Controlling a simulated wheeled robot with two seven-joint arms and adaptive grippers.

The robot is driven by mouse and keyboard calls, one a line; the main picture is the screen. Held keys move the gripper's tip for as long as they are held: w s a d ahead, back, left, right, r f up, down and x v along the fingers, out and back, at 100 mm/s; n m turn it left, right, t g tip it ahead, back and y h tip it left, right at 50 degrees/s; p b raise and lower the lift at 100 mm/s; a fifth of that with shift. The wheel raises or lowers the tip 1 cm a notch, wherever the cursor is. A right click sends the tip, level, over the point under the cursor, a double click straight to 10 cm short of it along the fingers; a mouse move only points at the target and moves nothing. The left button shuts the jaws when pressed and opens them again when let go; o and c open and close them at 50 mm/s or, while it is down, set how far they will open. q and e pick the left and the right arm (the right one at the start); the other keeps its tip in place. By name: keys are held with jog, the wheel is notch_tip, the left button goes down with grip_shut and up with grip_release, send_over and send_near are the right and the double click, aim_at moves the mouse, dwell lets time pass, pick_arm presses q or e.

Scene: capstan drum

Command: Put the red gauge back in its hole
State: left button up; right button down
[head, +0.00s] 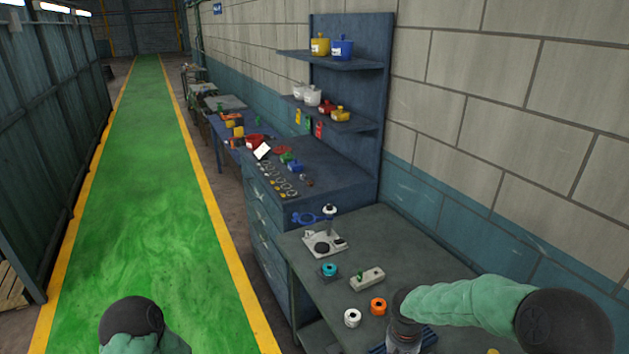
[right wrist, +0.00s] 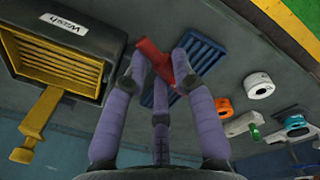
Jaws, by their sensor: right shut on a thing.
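My right gripper (right wrist: 163,76) is shut on the red gauge (right wrist: 153,58), which sticks out tilted beyond the fingertips in the right wrist view. In the head view this gripper (head: 404,336) is above the near part of the grey bench (head: 335,295), and the red gauge cannot be made out there. A pale block (head: 370,281) with a green piece standing in it is on the bench; it also shows in the right wrist view (right wrist: 242,124). Any empty hole in it is too small to tell. My left gripper is out of the head view.
A blue slatted tray (right wrist: 207,58) lies beyond the fingers. A dark box labelled Wash (right wrist: 105,48) with a yellow grille is to the left. White (head: 352,318), orange (head: 378,306) and teal (head: 329,270) rings and a stand (head: 324,243) are on the bench.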

jog(key=s+a+f+b, duration=0.2)
jog(key=a+f+b, duration=0.2)
jog(key=f+b, duration=0.4)
jog(key=shift+s+a+f+n, duration=0.15)
jog(key=shift+s+f+n, duration=0.05)
jog(key=shift+s+n, duration=0.2)
dwell(1.1)
